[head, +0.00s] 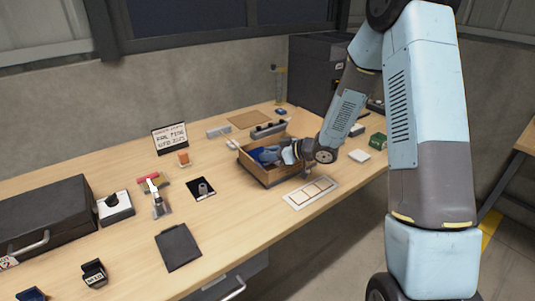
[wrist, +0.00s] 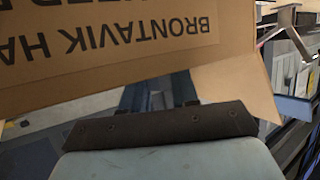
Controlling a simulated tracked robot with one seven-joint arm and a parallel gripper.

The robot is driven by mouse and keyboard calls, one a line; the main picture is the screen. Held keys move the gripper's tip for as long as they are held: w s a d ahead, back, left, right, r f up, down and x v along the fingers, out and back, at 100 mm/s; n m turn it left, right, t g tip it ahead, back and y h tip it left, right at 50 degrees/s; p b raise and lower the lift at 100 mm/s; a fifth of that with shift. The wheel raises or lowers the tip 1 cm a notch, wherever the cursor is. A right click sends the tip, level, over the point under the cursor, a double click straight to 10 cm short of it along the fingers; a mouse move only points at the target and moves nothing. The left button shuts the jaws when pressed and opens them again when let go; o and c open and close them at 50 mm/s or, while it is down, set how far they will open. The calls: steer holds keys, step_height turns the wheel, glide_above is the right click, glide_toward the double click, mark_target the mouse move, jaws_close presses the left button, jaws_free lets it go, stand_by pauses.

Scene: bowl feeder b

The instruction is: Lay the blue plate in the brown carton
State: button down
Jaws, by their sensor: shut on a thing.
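The brown carton (head: 254,170) stands open on the bench in the head view. Its printed wall (wrist: 130,60) fills the upper part of the wrist view, with its lettering upside down. The blue plate (head: 264,154) shows as a blue patch within the carton's opening, partly hidden by the walls and my gripper. My gripper (head: 280,153) reaches into the opening from the right and is shut on the plate. In the wrist view the carton wall hides the fingertips and the plate. I cannot tell whether the plate touches the carton floor.
A framed white card (head: 310,192) lies just in front of the carton. A grey-handled holder (head: 268,130) and a brown mat (head: 248,119) are behind it. A white block (head: 358,155) and a green box (head: 377,141) are to the right. Bench space left of the carton is partly clear.

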steer(key=shift+f, duration=0.2)
steer(key=c, duration=0.8)
jaws_free()
steer(key=shift+c, duration=0.2)
steer(key=shift+r, duration=0.45)
steer(key=s+d+r+m+t+h, duration=0.35)
steer(key=d+r+h, duration=0.25)
steer(key=d+r, duration=0.55)
steer(key=s+d+r+m+t+h, duration=0.2)
steer(key=s+d+r+m+h, duration=0.3)
steer(key=d+r, duration=0.65)
steer(key=s+a+r+m+g, duration=0.1)
steer(key=s+g, duration=0.1)
steer(key=s, duration=0.6)
steer(key=s+r+m+g, duration=0.1)
steer(key=s+m, duration=0.1)
steer(key=s, duration=0.7)
steer(key=s+a+r+m+g+h, duration=0.1)
steer(key=s+g, duration=0.1)
steer(key=s, duration=0.6)
steer(key=shift+s+a+g, duration=0.3)
steer(key=shift+g, duration=0.05)
